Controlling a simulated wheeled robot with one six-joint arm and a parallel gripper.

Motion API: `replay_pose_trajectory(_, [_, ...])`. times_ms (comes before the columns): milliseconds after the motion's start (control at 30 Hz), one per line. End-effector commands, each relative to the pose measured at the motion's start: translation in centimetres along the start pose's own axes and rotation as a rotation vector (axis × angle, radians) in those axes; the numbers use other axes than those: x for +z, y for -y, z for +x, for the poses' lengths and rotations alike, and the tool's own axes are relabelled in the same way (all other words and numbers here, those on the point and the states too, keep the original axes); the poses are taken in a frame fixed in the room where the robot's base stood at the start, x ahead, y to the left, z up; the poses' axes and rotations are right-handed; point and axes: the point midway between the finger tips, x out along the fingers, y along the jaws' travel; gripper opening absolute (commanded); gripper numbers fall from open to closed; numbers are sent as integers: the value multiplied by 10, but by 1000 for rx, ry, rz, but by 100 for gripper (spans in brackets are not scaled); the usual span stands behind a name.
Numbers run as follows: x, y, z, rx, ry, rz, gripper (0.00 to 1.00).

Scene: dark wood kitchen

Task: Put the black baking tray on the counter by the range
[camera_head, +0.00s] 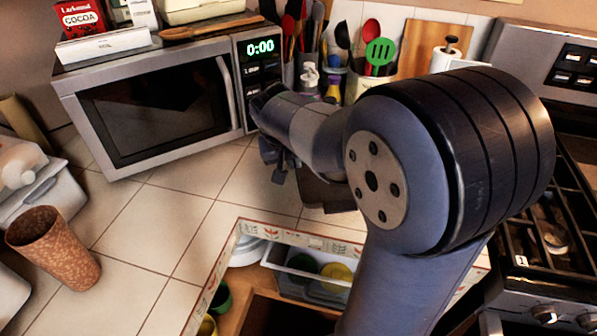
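A dark, flat-looking piece that appears to be the black baking tray (326,193) shows under my arm, over the tiled counter (215,222). My arm hides most of it, and I cannot tell whether it rests on the counter or is held. My gripper (272,160) is in front of the microwave's right side, close to the tray's left end. Its fingers are dark and partly hidden, so its opening is unclear. The range (560,235) is at the right edge, partly behind my arm.
A microwave (155,112) stands at the back left, with a utensil crock (366,84) to its right. A brown cup (52,246) stands at the left. An open drawer (245,238) with containers lies below the counter's front edge. The tiles before the microwave are clear.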

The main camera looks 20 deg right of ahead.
Motion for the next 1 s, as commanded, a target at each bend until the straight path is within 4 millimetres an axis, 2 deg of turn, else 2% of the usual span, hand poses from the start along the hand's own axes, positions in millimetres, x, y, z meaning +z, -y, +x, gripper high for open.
replay_pose_trajectory(300, [14,7,33,0,0,-2,0])
replay_pose_trajectory(667, [15,8,37,0,-2,-1,0])
replay_pose_trajectory(700, [15,8,36,0,-1,-1,6])
replay_pose_trajectory(900, [15,8,35,0,-1,-1,22])
replay_pose_trajectory(1000, [15,8,35,0,-1,-1,24])
